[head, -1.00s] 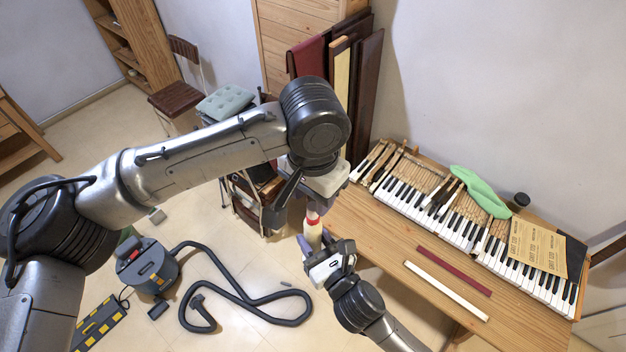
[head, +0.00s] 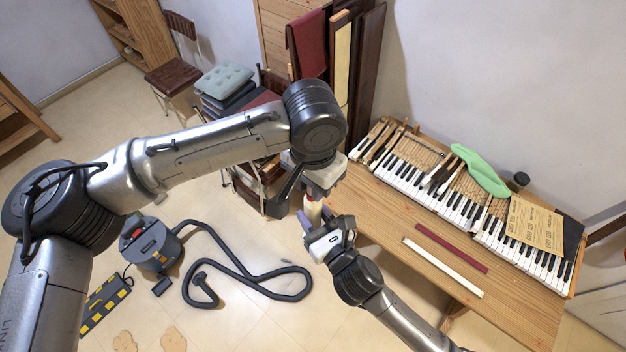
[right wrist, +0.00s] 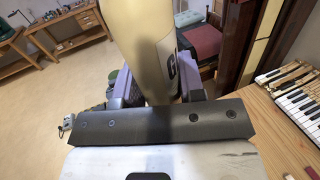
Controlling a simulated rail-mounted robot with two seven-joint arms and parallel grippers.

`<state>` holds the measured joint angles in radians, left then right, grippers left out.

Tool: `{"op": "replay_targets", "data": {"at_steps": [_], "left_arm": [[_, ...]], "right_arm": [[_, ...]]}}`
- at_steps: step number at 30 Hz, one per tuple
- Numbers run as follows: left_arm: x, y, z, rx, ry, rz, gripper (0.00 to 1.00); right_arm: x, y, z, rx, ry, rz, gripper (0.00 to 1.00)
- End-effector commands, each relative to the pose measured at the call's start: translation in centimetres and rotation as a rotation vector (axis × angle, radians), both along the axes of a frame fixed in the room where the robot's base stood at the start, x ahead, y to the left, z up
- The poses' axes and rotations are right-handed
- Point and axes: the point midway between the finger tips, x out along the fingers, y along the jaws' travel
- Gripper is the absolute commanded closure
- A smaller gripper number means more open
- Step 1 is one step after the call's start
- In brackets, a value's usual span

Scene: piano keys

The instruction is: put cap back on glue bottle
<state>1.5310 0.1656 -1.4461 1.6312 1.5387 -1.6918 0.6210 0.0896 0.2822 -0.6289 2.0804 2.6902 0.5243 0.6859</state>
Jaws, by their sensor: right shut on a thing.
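The glue bottle (head: 314,213) is cream-coloured and stands roughly upright between my two grippers in the head view. It fills the upper middle of the right wrist view (right wrist: 150,50), with part of a black-and-white label showing and its top out of frame. My right gripper (head: 318,228) is shut around its body. My left gripper (head: 308,190) is right above the bottle's top, and its fingers are mostly hidden, so I cannot tell how they sit. The cap cannot be made out clearly; only a small reddish patch shows near the bottle's top.
Stacked chairs stand behind.

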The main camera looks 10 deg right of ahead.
Motion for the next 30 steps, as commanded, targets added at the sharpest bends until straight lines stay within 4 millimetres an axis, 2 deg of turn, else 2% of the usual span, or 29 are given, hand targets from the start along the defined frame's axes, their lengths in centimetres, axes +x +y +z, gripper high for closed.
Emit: {"op": "replay_targets", "data": {"at_steps": [1,7,15,16,25,30], "left_arm": [[0.01,0.01,0.02,0.0,0.0,0.0,0.8],[0.0,0.0,0.03,0.0,0.0,0.0,0.99],[-0.01,-0.01,0.03,0.0,0.0,-0.005,1.0],[-0.01,-0.01,0.03,0.0,0.0,-0.005,0.78],[0.0,-0.01,0.03,0.0,0.0,-0.006,0.5],[0.0,-0.01,0.03,0.0,0.0,-0.006,0.49]], "right_arm": [[0.01,0.0,0.07,0.001,-0.002,0.0,1.0],[0.01,0.0,0.07,0.001,-0.002,0.0,1.0],[0.01,0.0,0.07,0.001,-0.002,0.0,1.0],[0.01,0.0,0.07,0.001,-0.002,0.0,1.0],[0.01,0.0,0.08,0.001,-0.002,0.0,1.0],[0.01,0.0,0.08,0.001,-0.002,0.0,1.0]]}}
